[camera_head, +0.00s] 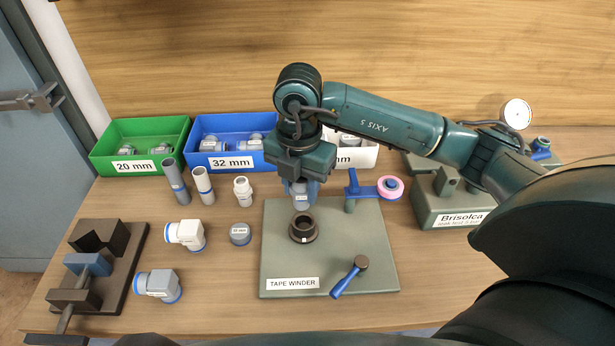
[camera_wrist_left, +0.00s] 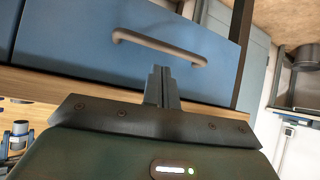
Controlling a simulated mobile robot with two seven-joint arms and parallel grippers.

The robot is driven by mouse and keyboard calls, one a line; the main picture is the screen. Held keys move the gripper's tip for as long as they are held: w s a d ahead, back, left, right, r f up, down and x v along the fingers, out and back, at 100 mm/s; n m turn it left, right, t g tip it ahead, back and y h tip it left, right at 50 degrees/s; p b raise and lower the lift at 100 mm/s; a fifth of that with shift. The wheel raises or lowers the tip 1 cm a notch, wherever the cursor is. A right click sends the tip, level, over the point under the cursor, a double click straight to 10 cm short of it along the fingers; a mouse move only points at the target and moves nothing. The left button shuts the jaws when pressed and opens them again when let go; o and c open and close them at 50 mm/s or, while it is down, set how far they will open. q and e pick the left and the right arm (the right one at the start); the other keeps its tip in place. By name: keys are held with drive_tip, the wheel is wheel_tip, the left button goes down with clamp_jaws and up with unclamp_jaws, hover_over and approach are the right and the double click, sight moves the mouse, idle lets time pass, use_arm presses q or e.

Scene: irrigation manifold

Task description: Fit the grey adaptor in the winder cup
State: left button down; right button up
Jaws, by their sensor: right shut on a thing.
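My right gripper (camera_head: 300,180) is shut on the grey adaptor (camera_head: 302,200), which points down below the fingers. The adaptor's upper part is hidden by the jaws. The black winder cup (camera_head: 303,229) stands on the green-grey tape winder plate (camera_head: 350,275). The adaptor is just behind the cup in the picture and seems above it; the exact gap cannot be told. The cup's opening looks empty. My left gripper (camera_wrist_left: 161,88) shows in the left wrist view, its fingers together with nothing between them, in front of a blue drawer front.
The plate carries a blue crank (camera_head: 348,278) and a post with a pink tape roll (camera_head: 390,187). Left of it stand a grey cap (camera_head: 240,234), white fittings (camera_head: 186,234) and pipes (camera_head: 174,178). A green bin (camera_head: 138,145) and blue bin (camera_head: 230,140) stand behind.

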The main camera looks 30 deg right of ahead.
sight(303, 202)
drive_tip(key=shift+d, duration=0.1)
drive_tip(key=shift+f, duration=0.1)
drive_tip(key=shift+s+f+b, duration=0.1)
drive_tip(key=shift+f+b, duration=0.8)
drive_tip(key=shift+f, duration=0.45)
drive_tip(key=shift+f+b, duration=0.3)
drive_tip(key=shift+b, duration=0.05)
use_arm(q)
drive_tip(key=shift+d+f, duration=0.4)
drive_tip(key=shift+d, duration=0.05)
drive_tip(key=shift+w+r, duration=0.1)
drive_tip(key=shift+w, duration=0.1)
drive_tip(key=shift+f+b, duration=0.5)
drive_tip(key=shift+f, duration=0.1)
use_arm(e)
drive_tip(key=shift+f, duration=0.5)
